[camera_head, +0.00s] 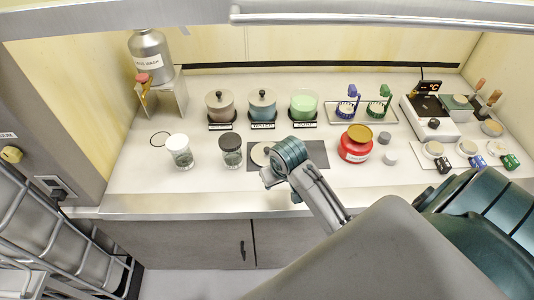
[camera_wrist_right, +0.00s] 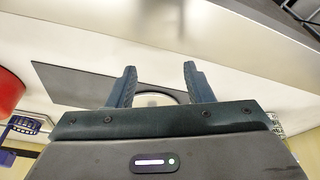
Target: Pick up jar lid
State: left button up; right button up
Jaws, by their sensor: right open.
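A pale round disc (camera_head: 261,154) lies on a dark mat (camera_head: 316,154) on the bench; whether it is a lid I cannot tell. In the right wrist view the disc (camera_wrist_right: 153,99) shows partly between my fingers, its lower part hidden by the gripper body. My right gripper (camera_head: 268,180) is open and empty, near the disc on its front side. My left gripper is not in view.
A hot plate (camera_head: 429,118) stands at the right. The bench's front edge (camera_head: 180,205) runs close to my gripper.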

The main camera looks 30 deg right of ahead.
jog(key=m, duration=0.2)
send_near(267, 149)
jog(key=a+r, duration=0.1)
jog(key=p+x, duration=0.1)
jog(key=x, duration=0.3)
jog(key=shift+d+f+p, duration=0.1)
jog(key=shift+f+p, duration=0.25)
jog(key=shift+p, duration=0.05)
jog(key=shift+w+d+f+p, duration=0.15)
jog(key=shift+f+p, duration=0.1)
jog(key=shift+p, duration=0.05)
jog(key=x, duration=0.1)
jog(key=p+x, duration=0.2)
jog(key=x, duration=0.1)
jog(key=shift+d, duration=0.3)
jog(key=shift+f, duration=0.35)
grip_shut()
jog(key=shift+r, duration=0.1)
